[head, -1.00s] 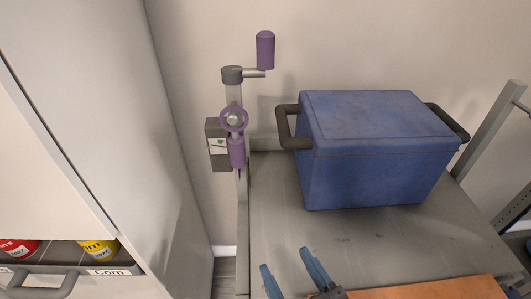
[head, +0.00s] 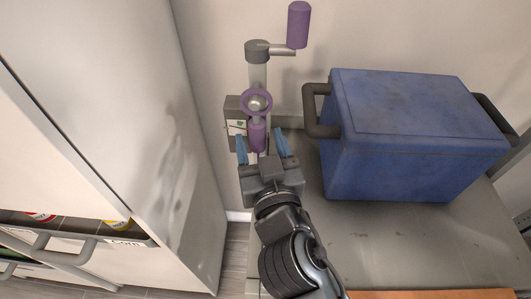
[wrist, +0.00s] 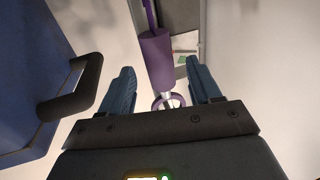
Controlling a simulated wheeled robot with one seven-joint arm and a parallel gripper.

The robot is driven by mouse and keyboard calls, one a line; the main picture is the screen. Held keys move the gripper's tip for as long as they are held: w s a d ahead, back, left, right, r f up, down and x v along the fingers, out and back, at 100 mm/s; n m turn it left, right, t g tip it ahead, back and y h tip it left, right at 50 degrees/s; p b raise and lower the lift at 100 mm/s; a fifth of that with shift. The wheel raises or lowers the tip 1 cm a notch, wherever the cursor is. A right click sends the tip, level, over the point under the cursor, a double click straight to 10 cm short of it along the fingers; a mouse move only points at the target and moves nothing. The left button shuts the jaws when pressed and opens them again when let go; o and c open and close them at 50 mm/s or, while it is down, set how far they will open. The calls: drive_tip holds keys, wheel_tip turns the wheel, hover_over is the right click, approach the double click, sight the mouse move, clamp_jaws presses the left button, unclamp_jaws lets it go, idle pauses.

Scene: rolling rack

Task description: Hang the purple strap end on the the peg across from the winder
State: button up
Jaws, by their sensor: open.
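The purple strap end, a ring (head: 257,101) with a thick purple grip (head: 257,137) below it, hangs at the winder post at the rack's left end. The winder (head: 257,49) has a grey hub and a crank with a purple handle (head: 298,25) above. My gripper (head: 261,149) is open, with its blue fingers on either side of the purple grip. In the wrist view the grip (wrist: 156,60) and the ring (wrist: 169,101) show between the two fingers (wrist: 163,85), with gaps visible. The peg across from the winder cannot be made out.
A blue cooler (head: 410,140) with dark handles stands on the grey rack shelf (head: 380,240), close right of my gripper. A tall pale cabinet (head: 130,120) is at the left. An orange-brown board (head: 430,294) lies at the front.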

drive_tip(key=shift+w+a, duration=0.2)
drive_tip(key=shift+w, duration=0.35)
drive_tip(key=c, duration=1.2)
drive_tip(key=shift+r, duration=0.1)
clamp_jaws()
drive_tip(key=shift+r, duration=0.1)
drive_tip(key=shift+r+p, duration=0.6)
drive_tip(key=shift+r, duration=0.05)
drive_tip(key=shift+s, duration=0.15)
